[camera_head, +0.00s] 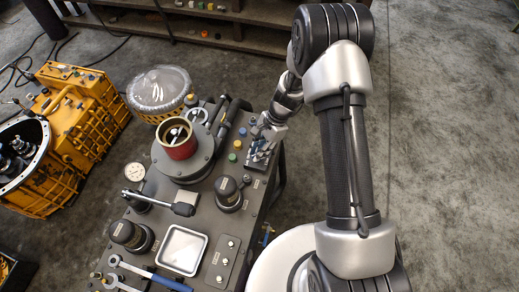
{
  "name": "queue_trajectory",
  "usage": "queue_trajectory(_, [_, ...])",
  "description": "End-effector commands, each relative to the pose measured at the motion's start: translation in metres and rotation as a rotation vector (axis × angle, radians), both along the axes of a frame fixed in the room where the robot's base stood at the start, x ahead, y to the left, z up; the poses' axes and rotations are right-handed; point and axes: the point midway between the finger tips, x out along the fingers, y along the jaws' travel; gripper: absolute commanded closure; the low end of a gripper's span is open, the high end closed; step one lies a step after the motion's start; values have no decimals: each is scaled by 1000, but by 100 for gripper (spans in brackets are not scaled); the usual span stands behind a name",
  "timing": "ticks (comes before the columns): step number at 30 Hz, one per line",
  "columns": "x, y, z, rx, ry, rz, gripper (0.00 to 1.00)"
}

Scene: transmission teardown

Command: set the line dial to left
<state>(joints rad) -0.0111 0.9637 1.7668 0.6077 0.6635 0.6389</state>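Two black knobs on round bases stand on the grey workbench top. One black knob (228,190) is right of centre with a small label plate beside it. The other black knob (130,236) is at the front left. I cannot tell which of them, if either, is the line dial, and no label is readable. My gripper (260,152) is at the bench's right edge, beside the coloured buttons and above the right knob in the picture. It is small and partly merged with the dark parts around it, so its opening is unclear.
Blue, green and yellow buttons (237,144) sit left of my gripper. A red cylinder (178,139) on a round grey base, a white gauge (135,172), a lever (183,209) and a metal tray (182,249) crowd the bench. A yellow housing (88,108) stands left. Floor is clear at right.

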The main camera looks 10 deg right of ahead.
Motion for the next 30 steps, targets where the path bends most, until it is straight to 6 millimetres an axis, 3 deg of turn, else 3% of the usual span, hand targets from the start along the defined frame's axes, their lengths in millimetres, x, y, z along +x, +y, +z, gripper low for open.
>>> queue_trajectory(4, [-5,1,-3,1,11,3,69])
queue_trajectory(16, [0,-2,6,1,2,0,69])
queue_trajectory(30, [14,-34,89,0,2,1,69])
